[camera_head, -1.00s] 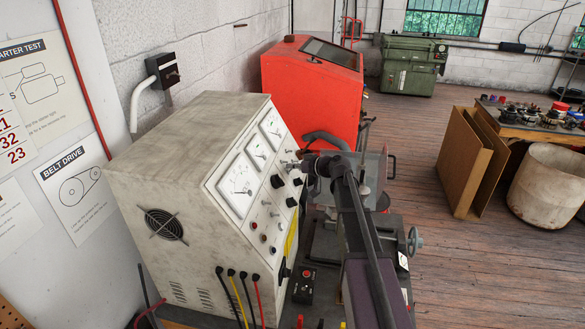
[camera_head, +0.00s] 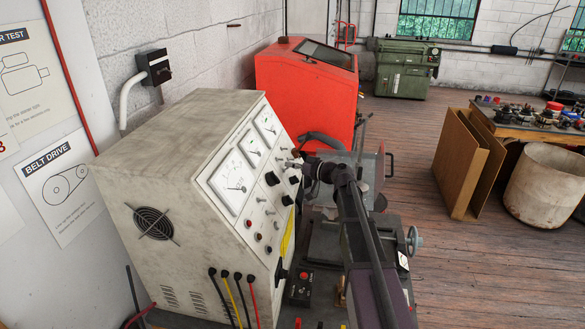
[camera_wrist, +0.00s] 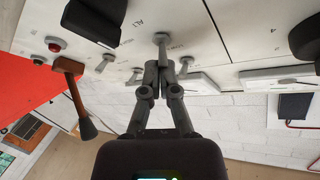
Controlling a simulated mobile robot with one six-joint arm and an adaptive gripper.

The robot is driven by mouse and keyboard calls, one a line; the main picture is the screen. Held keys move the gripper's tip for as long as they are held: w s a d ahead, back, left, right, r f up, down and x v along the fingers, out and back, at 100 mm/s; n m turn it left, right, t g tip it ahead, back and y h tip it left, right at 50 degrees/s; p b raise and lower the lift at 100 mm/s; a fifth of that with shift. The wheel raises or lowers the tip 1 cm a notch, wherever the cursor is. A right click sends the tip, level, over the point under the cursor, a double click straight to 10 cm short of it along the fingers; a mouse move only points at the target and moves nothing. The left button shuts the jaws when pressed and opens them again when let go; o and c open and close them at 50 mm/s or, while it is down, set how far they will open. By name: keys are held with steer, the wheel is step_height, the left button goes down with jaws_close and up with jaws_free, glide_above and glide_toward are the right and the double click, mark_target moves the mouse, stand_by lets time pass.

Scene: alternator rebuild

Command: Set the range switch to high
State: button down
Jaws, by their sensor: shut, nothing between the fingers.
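The test bench's sloped panel (camera_head: 262,205) carries dial gauges, black knobs and small metal toggles. In the wrist view, a silver toggle (camera_wrist: 161,42) stands just beyond the tips of my gripper (camera_wrist: 165,66). Small printing beside it is upside down and hard to read, so I cannot tell which toggle is the range switch or its setting. My gripper is shut and empty, its fingertips together at or very near this toggle; contact is unclear. In the head view my gripper (camera_head: 298,164) is at the panel's upper right edge, its fingertips small and partly hidden.
Black knobs (camera_wrist: 95,20) and other toggles (camera_wrist: 104,62) crowd the panel close to my fingers. A red machine (camera_head: 305,90) stands behind the bench. Black, yellow and red leads (camera_head: 240,300) hang at the bench front. Open floor (camera_head: 450,265) lies to the right.

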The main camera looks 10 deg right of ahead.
steer(key=shift+s+d+f+b, duration=0.15)
steer(key=shift+f+b, duration=0.2)
steer(key=shift+f, duration=0.05)
steer(key=shift+d+f, duration=0.1)
steer(key=shift+f, duration=0.05)
stand_by(0.6)
